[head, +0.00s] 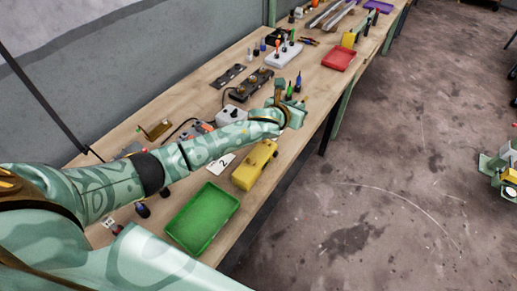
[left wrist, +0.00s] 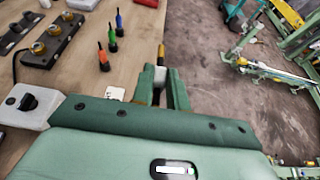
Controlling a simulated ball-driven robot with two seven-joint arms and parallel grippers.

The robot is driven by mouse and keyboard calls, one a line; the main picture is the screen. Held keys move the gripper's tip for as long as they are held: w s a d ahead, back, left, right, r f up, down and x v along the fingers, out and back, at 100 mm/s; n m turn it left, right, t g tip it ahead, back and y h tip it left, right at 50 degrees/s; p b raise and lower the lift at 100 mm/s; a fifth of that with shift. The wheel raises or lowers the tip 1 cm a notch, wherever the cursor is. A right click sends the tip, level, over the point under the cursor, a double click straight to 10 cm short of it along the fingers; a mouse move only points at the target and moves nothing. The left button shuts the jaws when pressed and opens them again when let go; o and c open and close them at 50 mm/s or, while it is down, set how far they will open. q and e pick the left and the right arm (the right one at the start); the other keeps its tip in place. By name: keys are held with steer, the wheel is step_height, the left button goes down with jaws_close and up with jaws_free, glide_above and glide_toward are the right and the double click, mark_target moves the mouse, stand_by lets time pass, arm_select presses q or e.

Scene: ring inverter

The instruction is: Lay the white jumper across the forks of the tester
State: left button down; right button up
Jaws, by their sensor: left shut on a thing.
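My left gripper (head: 297,110) hangs over the front edge of the bench, in front of the coloured upright pieces. In the left wrist view the left gripper (left wrist: 163,88) is shut on a small pale piece (left wrist: 160,75) with a yellow end pointing away. The fingers hide most of it, so I cannot tell whether it is the white jumper. No forks show clearly; I cannot tell which device is the tester. A dark box with brass knobs (head: 250,84) stands behind the gripper and shows in the left wrist view (left wrist: 48,42). My right gripper is out of view.
Red, green and blue upright pieces (left wrist: 104,58) stand near the gripper. A grey box with a black knob (head: 231,115), a yellow block (head: 255,164) and a green tray (head: 202,216) are on the near bench. A red tray (head: 339,60) lies farther along.

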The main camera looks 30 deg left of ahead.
arm_select(q)
steer(key=s+a+f, duration=0.3)
steer(key=s+a, duration=0.1)
steer(key=s, duration=0.2)
glide_above(257, 157)
steer(key=w, duration=0.2)
steer(key=f, duration=0.5)
steer(key=shift+s+d+b, duration=0.25)
steer(key=shift+d+b, duration=0.1)
steer(key=shift+d, duration=0.05)
steer(key=shift+s+a+f, duration=0.3)
steer(key=shift+s+f, duration=0.05)
steer(key=shift+f, duration=0.15)
steer(key=f, duration=0.1)
steer(key=f+b, duration=0.1)
steer(key=f, duration=0.1)
steer(key=shift+s+a+f, duration=0.2)
steer(key=shift+s+f, duration=0.05)
steer(key=shift+s, duration=0.1)
steer(key=shift+f, duration=0.2)
steer(key=shift+r, duration=0.1)
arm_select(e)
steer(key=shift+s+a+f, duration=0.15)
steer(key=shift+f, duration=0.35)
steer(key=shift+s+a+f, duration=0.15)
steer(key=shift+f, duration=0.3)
